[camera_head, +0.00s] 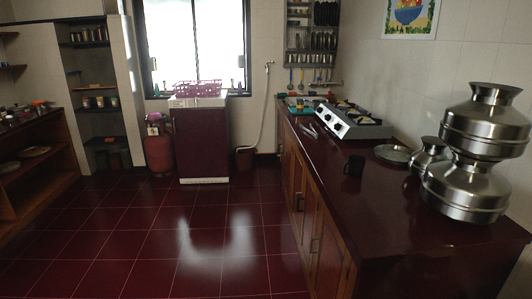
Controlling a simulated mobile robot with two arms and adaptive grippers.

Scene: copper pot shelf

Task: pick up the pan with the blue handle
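I cannot make out a pan with a blue handle for certain. A row of small hanging utensils (311,84) is on the wall below the rack at the far end of the right counter. One at its left end looks blue, but it is too small to tell what it is. A two-burner gas stove (350,120) stands on the dark counter (335,222), with no clear pan on it. Neither of my grippers is in the head view.
A red gas cylinder (159,152) is beside the dark cabinet (202,143). Shelves (38,158) line the left. The tiled floor (205,235) is clear.

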